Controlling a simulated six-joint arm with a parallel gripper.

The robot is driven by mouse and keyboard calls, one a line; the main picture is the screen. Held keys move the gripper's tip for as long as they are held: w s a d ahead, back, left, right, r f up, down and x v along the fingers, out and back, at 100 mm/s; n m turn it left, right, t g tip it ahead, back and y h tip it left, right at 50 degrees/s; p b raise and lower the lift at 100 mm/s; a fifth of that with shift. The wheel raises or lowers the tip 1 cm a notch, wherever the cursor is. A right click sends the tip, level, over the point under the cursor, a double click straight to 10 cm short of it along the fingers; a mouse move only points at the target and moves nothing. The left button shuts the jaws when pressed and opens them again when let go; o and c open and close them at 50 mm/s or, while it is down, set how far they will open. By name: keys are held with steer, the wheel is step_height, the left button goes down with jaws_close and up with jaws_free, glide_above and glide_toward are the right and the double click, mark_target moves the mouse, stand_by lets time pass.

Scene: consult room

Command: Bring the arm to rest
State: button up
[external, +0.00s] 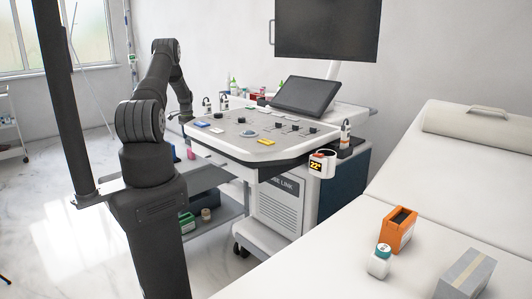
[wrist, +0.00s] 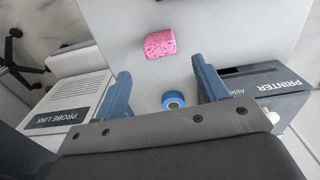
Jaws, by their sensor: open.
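My gripper (wrist: 161,67) shows in the wrist view with its two blue fingers spread wide apart and nothing between them in its grasp. A pink speckled block (wrist: 160,43) lies on a pale surface ahead of the fingers. A blue roll (wrist: 173,99) lies lower, between the fingers in the picture; I cannot tell the height gap. In the external view my arm is raised at its elbow and bends down behind the left side of the console; the fingers cannot be made out there.
The ultrasound console (external: 230,143) with its tilted screen (external: 305,96) stands right of my arm. A PROBE LINK box (wrist: 72,112) and a PRINTER box (wrist: 265,88) flank the gripper. An exam couch (external: 335,262) bears an orange box (external: 398,230), a white bottle (external: 379,262) and a grey box (external: 465,274).

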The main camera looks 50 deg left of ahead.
mark_target(190, 149)
step_height(190, 149, down, 10)
steer(key=shift+f, duration=0.1)
step_height(190, 149, up, 3)
steer(key=shift+f, duration=0.15)
steer(key=shift+r, duration=0.7)
step_height(190, 149, down, 4)
steer(key=shift+r, duration=0.25)
step_height(190, 149, up, 12)
step_height(190, 149, down, 12)
steer(key=shift+f, duration=0.1)
step_height(190, 149, up, 39)
steer(key=w+d+m, duration=0.1)
steer(key=w+d, duration=0.7)
steer(key=d, duration=0.3)
steer(key=w+d+m, duration=0.2)
steer(key=w+d, duration=0.5)
steer(key=d, duration=0.5)
steer(key=shift+w+d+r, duration=0.15)
steer(key=shift+w+r, duration=0.05)
steer(key=shift+w, duration=0.2)
